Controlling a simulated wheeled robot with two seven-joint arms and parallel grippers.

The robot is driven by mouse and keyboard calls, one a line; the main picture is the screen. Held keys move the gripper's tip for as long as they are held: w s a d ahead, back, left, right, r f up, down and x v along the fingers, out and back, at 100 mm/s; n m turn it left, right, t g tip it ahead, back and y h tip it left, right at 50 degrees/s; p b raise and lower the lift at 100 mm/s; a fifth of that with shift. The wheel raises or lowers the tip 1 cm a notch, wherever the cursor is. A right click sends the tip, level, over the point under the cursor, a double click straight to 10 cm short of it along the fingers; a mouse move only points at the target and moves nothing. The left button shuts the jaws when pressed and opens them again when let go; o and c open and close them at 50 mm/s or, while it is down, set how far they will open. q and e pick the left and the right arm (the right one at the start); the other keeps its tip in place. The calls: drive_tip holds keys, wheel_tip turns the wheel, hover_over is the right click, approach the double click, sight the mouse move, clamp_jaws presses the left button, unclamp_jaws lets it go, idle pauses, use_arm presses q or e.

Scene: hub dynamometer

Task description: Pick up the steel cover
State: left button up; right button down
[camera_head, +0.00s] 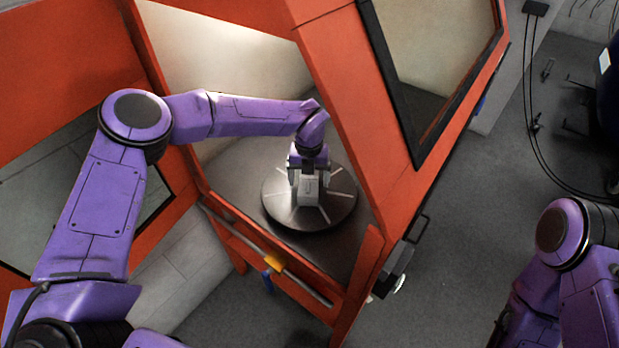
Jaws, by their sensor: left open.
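A round, dark grey steel disc with light radial lines (341,211), which looks like the steel cover, lies flat inside the orange machine housing. My left arm reaches in through the housing's opening. My left gripper (308,202) points down over the middle of the disc and is open. It hides the disc's centre, and I cannot tell whether the fingers touch anything there. Of my right arm only links show at the lower right; its gripper is out of view.
The orange housing (335,75) surrounds the disc, with a windowed panel close on the right. A rail with a yellow block (273,263) crosses the opening's front edge. Black cables (533,110) hang at the upper right. The grey floor on the right is mostly clear.

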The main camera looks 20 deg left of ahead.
use_arm(q)
drive_tip(key=shift+s+f, duration=0.1)
drive_tip(key=shift+f, duration=0.4)
drive_tip(key=shift+s, duration=0.1)
drive_tip(key=shift+r, duration=0.1)
drive_tip(key=shift+c, duration=1)
drive_tip(key=c, duration=1.2)
